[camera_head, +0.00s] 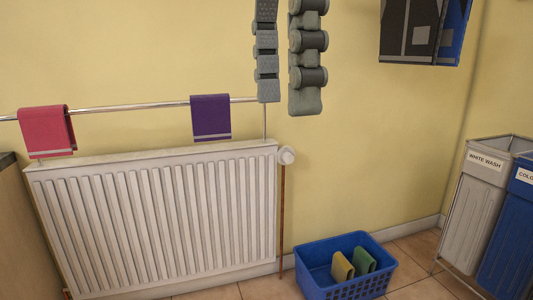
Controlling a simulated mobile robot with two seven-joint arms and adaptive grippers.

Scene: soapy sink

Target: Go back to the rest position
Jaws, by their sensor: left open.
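My left gripper (286,97) hangs into the head view from the top edge, right of centre. Its two grey jointed fingers point down and stand apart, with only yellow wall visible between them. It is open and holds nothing that I can see. The finger on the left overlaps the right end of the towel rail in the picture; I cannot tell the distance between them. The rest of the left arm is out of the frame above. My right gripper is not in view.
A white radiator (160,220) stands along the wall under a metal rail (140,109) with a pink towel (47,131) and a purple towel (210,117). A blue basket (318,278) on the floor holds yellow and green items. Grey (472,210) and blue (510,235) laundry bins stand at right.

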